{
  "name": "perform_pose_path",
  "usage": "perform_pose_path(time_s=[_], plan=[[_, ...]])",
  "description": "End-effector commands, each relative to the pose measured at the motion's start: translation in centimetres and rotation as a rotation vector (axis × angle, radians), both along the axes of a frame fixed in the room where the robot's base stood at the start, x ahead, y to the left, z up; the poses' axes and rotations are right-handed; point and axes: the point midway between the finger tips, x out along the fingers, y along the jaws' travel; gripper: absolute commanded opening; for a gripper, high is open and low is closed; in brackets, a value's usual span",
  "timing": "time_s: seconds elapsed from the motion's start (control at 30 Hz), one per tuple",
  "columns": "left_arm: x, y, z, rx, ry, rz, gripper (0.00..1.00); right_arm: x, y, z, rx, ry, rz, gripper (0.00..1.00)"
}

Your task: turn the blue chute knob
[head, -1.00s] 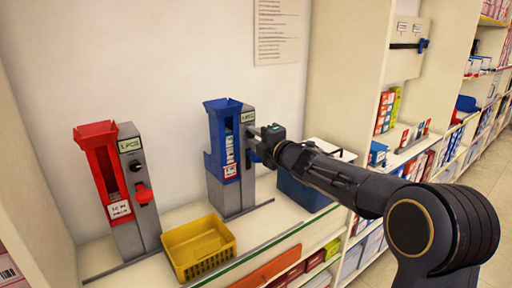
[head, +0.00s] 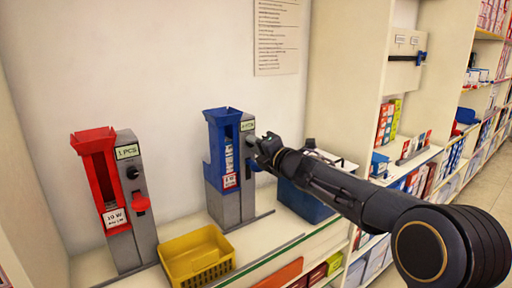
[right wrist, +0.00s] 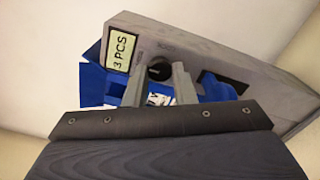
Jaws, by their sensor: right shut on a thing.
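The blue chute (head: 217,150) stands on a grey post at the middle of the shelf. Its grey side panel (right wrist: 215,62) carries a label that reads "3 PCS" in the right wrist view. The chute's round dark knob (right wrist: 160,70) sits below that label, between my two fingers. My right gripper (head: 255,147) reaches the post from the right and is shut on the knob. It also shows in the right wrist view (right wrist: 161,84). In the head view the gripper hides the knob. A blue part (right wrist: 217,88) sticks out beside the fingers. My left gripper is not in view.
A red chute (head: 100,180) with a dark knob (head: 132,172) and a red part below it stands at the left. A yellow basket (head: 197,255) sits between the chutes at the front. A dark blue bin (head: 303,200) stands under my right arm. Stocked shelves lie to the right.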

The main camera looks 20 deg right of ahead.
Motion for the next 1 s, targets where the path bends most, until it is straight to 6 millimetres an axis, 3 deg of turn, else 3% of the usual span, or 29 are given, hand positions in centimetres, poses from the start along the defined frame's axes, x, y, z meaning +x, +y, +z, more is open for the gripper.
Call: perform_pose_path(time_s=[0.13, 0.17, 0.3, 0.67, 1.0], plan=[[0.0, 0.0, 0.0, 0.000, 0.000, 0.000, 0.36, 0.0, 0.0, -0.1, -0.003, 0.001, -0.001, 0.01], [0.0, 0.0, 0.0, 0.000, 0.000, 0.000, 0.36, 0.0, 0.0, -0.1, -0.003, 0.001, -0.001, 0.26], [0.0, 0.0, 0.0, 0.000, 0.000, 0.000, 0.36, 0.0, 0.0, -0.1, -0.003, 0.001, 0.000, 0.44], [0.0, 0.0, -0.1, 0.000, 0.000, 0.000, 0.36, -0.5, -0.2, 0.0, 0.000, -0.001, -0.001, 0.45], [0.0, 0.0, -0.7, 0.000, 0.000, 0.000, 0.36, -5.6, -2.1, 0.0, 0.000, -0.001, -0.001, 0.45]])
